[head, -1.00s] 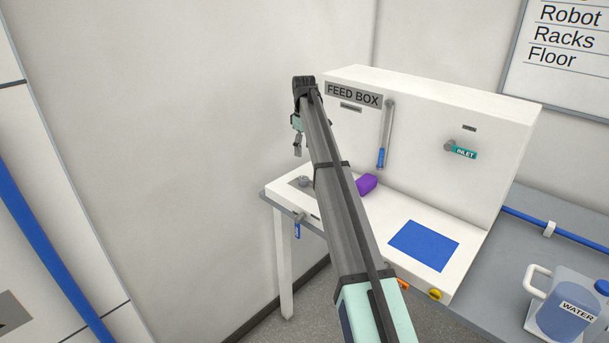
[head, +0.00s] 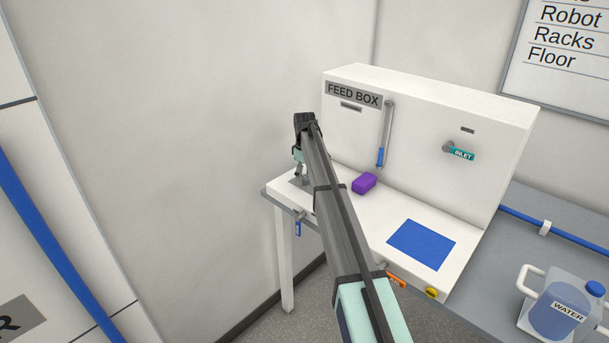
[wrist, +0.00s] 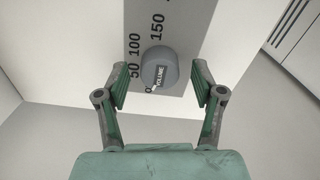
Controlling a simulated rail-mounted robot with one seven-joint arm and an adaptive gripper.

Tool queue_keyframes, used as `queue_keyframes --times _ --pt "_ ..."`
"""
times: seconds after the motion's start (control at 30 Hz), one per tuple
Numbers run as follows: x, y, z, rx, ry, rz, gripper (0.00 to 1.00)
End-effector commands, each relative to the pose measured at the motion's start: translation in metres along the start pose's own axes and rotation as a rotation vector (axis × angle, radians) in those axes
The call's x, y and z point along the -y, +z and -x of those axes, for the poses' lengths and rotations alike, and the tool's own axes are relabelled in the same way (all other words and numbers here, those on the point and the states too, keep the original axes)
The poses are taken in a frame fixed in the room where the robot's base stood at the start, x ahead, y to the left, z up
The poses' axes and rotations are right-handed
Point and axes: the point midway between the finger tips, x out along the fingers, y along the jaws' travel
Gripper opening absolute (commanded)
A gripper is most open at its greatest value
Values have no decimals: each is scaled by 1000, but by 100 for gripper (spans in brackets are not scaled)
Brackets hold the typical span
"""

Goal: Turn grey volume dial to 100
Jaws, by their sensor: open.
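My gripper (wrist: 160,84) is open, with one finger to each side of the dial; I see a gap on both sides and no contact. In the head view my gripper (head: 302,176) points down over the left end of the white bench top, and the dial is mostly hidden by it there.
The FEED BOX panel (head: 450,110) rises behind the bench top, with a vertical tube and an INLET valve (head: 458,150). A purple block (head: 364,183) and a blue pad (head: 422,245) lie to the right. A water jug (head: 562,305) stands farther right.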

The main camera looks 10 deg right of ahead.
Motion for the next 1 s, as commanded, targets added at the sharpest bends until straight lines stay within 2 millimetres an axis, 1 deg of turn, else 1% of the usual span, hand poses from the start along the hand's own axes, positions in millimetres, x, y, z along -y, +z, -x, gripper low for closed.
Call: queue_keyframes --times 0.1,0.17,0.2,0.27,0.3,0.67,0.87,1.0 --pt "0 0 0 0 0 0 68" --pt "0 0 0 0 0 0 47" --pt "0 0 0 0 0 0 32" --pt "0 0 0 0 0 0 11" --pt "0 0 0 0 0 0 8" --pt "0 0 -1 1 -1 -30 8" --pt "0 0 -2 1 -1 -121 8" --pt "0 0 -2 1 -1 -224 8"
